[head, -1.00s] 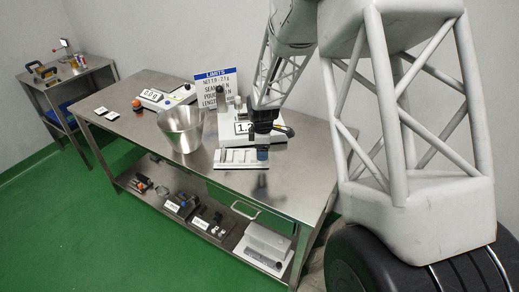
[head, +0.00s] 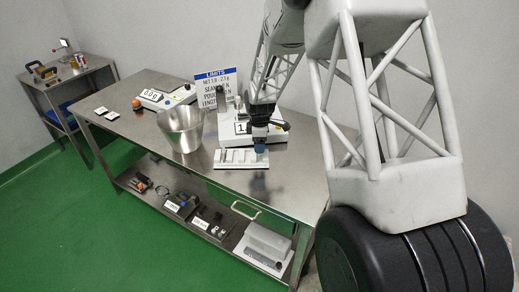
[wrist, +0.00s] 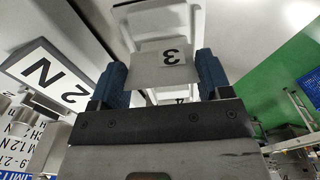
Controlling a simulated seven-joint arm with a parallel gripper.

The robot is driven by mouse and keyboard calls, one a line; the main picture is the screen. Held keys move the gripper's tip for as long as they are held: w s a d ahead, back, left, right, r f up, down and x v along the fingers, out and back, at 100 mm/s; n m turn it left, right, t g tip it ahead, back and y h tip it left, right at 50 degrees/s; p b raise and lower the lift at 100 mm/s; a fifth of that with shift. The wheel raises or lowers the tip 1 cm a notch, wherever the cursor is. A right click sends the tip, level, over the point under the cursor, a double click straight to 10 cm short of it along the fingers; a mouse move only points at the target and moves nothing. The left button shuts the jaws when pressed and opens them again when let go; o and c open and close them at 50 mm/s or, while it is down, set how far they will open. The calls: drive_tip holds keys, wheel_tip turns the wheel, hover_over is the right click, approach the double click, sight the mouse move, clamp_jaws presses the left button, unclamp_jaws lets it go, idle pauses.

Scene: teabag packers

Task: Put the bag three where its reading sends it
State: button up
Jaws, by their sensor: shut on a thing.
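Bag three is a pale pouch (wrist: 150,72) with a "3" label, seen upside down between the two blue fingers of my gripper (wrist: 156,78) in the wrist view. My gripper is shut on it. In the head view, my gripper (head: 261,146) is low over the right part of the table, at the white slotted rack (head: 228,164); the bag cannot be made out there. The white tester (head: 270,141) stands just behind, its display partly covered by my arm. In the wrist view its display (wrist: 45,80) shows "2 N", with its left digits unclear.
A limits sign (head: 217,86) stands at the back. A metal bin (head: 180,130) stands left of the rack. Several tools and a grey box (head: 266,246) sit on the lower shelf.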

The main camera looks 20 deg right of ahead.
drive_tip(key=shift+f, duration=1.65)
drive_tip(key=shift+s+f, duration=0.1)
drive_tip(key=shift+f, duration=0.05)
drive_tip(key=o, duration=0.9)
wheel_tip(320, 180, up, 12)
drive_tip(key=shift+r, duration=0.2)
